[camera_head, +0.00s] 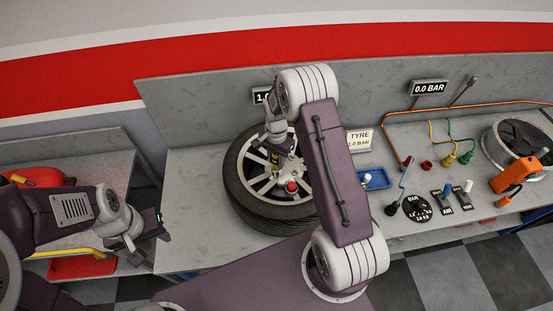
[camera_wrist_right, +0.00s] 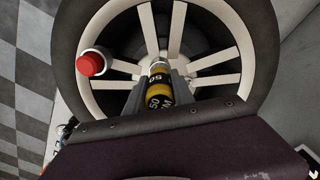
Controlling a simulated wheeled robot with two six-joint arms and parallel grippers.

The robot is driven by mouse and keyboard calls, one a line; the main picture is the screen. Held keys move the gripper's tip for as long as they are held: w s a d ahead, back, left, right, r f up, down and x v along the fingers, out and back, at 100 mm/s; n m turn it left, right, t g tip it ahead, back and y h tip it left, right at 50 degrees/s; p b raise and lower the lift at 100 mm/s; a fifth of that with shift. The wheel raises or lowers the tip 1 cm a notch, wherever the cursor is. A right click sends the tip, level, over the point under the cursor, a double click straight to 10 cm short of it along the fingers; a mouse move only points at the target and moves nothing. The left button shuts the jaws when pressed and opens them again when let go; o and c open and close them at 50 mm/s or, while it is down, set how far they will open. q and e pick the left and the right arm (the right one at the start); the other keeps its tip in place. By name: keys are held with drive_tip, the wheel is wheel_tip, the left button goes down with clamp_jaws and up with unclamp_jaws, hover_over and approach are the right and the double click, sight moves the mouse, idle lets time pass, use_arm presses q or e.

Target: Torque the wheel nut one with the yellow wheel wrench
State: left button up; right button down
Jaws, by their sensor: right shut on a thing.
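The wheel (camera_head: 238,192) with its black tyre and pale spokes lies on the grey bench. My right gripper (camera_head: 277,150) is over the wheel's middle, shut on a yellow and black cylindrical tool marked 50, seen in the right wrist view (camera_wrist_right: 158,92); I take it for the yellow wheel wrench. The tool's far end is over the hub; whether it sits on wheel nut one I cannot tell. A red-capped round piece (camera_head: 291,186) stands on the wheel, also in the right wrist view (camera_wrist_right: 90,63). My left gripper (camera_head: 155,222) is by the left bench's edge; its jaws are unclear.
A blue tray (camera_head: 375,179) and a TYRE sign (camera_head: 359,140) stand right of the wheel. A red object (camera_head: 38,177) and a yellow bar (camera_head: 70,253) are at the left.

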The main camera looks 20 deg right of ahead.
drive_tip(key=shift+w+n, duration=0.1)
drive_tip(key=shift+n, duration=0.9)
drive_tip(key=shift+f, duration=0.2)
drive_tip(key=shift+f+b, duration=0.95)
drive_tip(key=shift+f, duration=0.25)
drive_tip(key=shift+r+m, duration=0.1)
drive_tip(key=shift+m, duration=1.1)
drive_tip(key=shift+m, duration=1.1)
